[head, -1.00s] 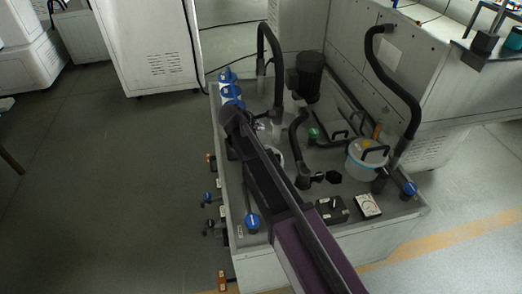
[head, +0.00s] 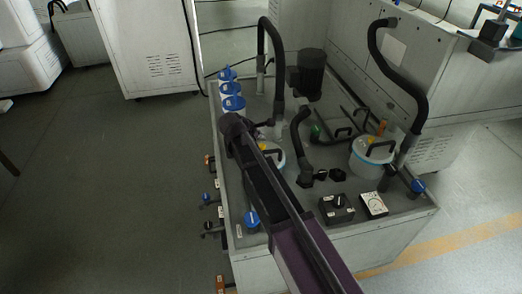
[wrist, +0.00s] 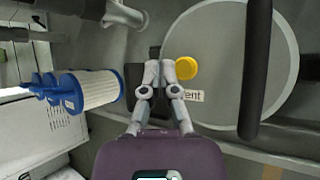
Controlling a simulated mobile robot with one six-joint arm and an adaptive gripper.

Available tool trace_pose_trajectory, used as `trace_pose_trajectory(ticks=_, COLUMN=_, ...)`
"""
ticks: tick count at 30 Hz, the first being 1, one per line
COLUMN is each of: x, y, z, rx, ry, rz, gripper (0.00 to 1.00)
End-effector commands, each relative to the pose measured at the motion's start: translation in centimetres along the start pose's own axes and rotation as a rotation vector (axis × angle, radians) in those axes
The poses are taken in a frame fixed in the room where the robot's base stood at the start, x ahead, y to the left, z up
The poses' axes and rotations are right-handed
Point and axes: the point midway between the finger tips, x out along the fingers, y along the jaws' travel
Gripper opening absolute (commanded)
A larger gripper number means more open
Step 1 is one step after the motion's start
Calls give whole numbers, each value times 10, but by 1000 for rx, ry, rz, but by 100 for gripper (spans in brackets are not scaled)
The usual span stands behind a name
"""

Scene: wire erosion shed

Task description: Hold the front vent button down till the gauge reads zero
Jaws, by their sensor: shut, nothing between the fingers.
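A yellow button (wrist: 187,68) sits on the grey round lid (wrist: 225,75) of a container in the wrist view, beside a label reading "vent", which is partly covered. My gripper (wrist: 161,70) has its fingers together and empty, just left of the button; whether they touch the lid is unclear. In the head view that lidded container (head: 270,154) is partly hidden behind my arm. A second lidded container (head: 370,160), also with a yellow button on top, stands to the right. A white-faced gauge (head: 374,204) lies near the front edge; its needle is too small to read.
A black handle (wrist: 254,70) crosses the lid close to the button's right. White filter cartridges with blue caps (head: 233,104) stand left. Black hoses (head: 400,75) and a black switch box (head: 336,208) occupy the bench top. Open floor (head: 110,190) lies left.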

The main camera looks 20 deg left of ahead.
Motion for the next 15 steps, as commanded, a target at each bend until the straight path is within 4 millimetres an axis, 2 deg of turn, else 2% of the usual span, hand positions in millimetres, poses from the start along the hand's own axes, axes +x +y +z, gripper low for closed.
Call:
trace_pose_trajectory(ticks=6, x=11, y=-8, z=-8, rx=0, ry=0, rz=0, gripper=0)
trace_pose_trajectory(ticks=15, x=14, y=-10, z=-10, rx=0, ry=0, rz=0, gripper=0)
